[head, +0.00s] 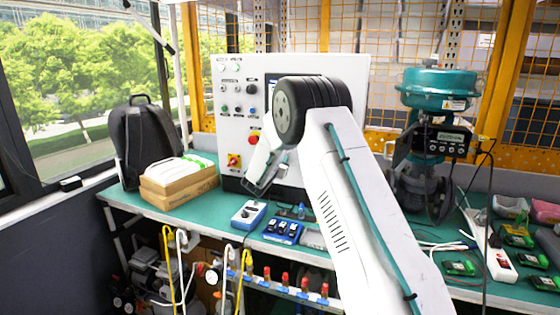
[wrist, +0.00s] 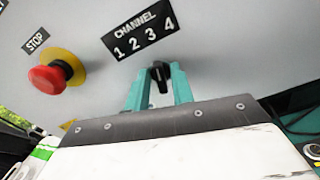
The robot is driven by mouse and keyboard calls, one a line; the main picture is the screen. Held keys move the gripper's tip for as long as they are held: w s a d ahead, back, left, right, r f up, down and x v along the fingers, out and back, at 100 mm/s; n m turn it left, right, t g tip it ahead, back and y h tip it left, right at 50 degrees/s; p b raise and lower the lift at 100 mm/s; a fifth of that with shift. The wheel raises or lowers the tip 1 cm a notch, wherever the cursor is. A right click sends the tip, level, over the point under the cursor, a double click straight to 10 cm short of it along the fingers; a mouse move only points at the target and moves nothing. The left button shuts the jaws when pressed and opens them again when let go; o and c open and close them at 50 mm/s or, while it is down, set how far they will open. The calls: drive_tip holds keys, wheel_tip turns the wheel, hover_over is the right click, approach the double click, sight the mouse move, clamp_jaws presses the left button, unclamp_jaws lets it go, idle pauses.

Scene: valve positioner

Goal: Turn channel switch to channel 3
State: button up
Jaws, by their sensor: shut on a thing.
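The channel switch (wrist: 159,72) is a small black knob on the grey panel in the wrist view. A black label (wrist: 143,33) above it reads CHANNEL 1 2 3 4. My gripper (wrist: 158,82) has its teal fingers on either side of the knob and is shut on it. The knob looks roughly upright, but its exact channel setting cannot be told. In the head view the white control panel (head: 230,105) stands at the back of the bench. My arm hides the switch there.
A red STOP button (wrist: 47,80) on a yellow base sits left of the switch. A backpack (head: 142,140) and a cardboard box (head: 178,186) stand left on the teal bench. A blue-and-white box (head: 248,215) lies in front. A teal valve actuator (head: 437,90) stands right.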

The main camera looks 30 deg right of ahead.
idle(0.4)
drive_tip(key=o, duration=0.7)
drive_tip(key=shift+a, duration=0.1)
drive_tip(key=v, duration=0.7)
drive_tip(key=shift+s+a, duration=0.25)
